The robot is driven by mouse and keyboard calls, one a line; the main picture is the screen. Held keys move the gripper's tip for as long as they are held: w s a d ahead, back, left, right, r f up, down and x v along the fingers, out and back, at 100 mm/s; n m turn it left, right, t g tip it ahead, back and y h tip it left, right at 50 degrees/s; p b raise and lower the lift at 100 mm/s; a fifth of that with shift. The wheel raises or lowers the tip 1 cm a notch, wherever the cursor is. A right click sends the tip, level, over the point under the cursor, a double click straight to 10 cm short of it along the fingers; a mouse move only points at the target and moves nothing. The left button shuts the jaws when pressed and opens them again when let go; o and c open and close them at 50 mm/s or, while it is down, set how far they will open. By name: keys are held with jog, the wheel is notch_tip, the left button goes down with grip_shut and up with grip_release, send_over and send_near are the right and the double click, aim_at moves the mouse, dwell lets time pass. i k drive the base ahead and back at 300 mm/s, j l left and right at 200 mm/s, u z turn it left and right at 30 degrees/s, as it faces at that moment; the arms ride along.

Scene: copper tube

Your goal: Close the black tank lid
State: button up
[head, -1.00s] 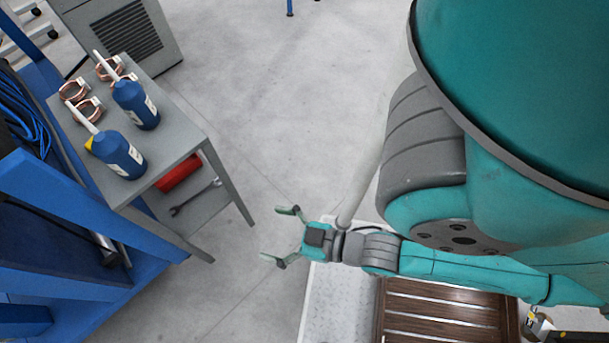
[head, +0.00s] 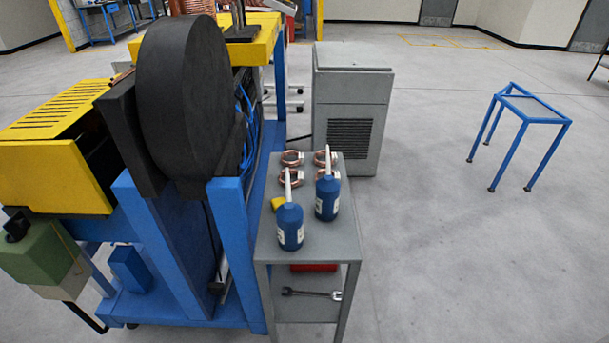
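A large black round disc (head: 190,95), which looks like the black tank lid, stands upright on a blue-framed machine (head: 172,240) at the left of the head view. A flat black slab (head: 128,135) stands close along its left side. The tank's opening is not clearly seen, and I cannot tell how the disc is hinged. My gripper and arm are not in this view.
A grey cart (head: 335,235) stands right of the machine, with blue bottles (head: 290,228) and copper rings on top and a wrench below. A grey cabinet (head: 350,100) stands behind it. A blue stool frame (head: 532,110) is farther right. Floor between is clear.

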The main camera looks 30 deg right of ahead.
aim_at(18, 223)
jog(key=i+j+u, duration=0.45)
jog(key=i+u, duration=0.2)
jog(key=i, duration=0.3)
